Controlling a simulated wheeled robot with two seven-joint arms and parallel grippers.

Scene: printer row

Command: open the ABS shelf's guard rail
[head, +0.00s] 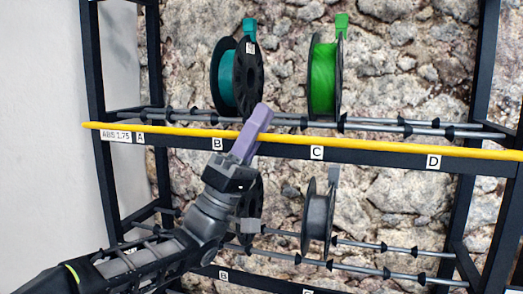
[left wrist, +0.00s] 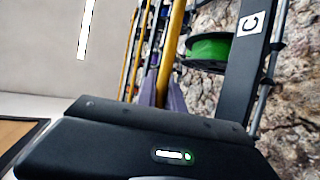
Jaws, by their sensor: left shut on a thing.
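The ABS shelf (head: 372,156) is a black rack level with an "ABS 1.75" label at its left end and letters A to D along its front. Its guard rail (head: 400,145) is a long yellow bar running along the shelf's front edge. My left gripper (head: 259,117), with purple fingers, is shut on the rail between B and C. In the left wrist view the rail (left wrist: 173,45) runs up from between the purple fingers (left wrist: 163,92). The fingers hide a short piece of the rail. My right gripper is not in view.
A teal spool (head: 228,80) and a green spool (head: 323,80) stand on the rods behind the rail. A grey spool (head: 317,222) and a dark spool (head: 250,205) sit on the level below, the dark one partly behind my arm. A stone wall is behind the rack.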

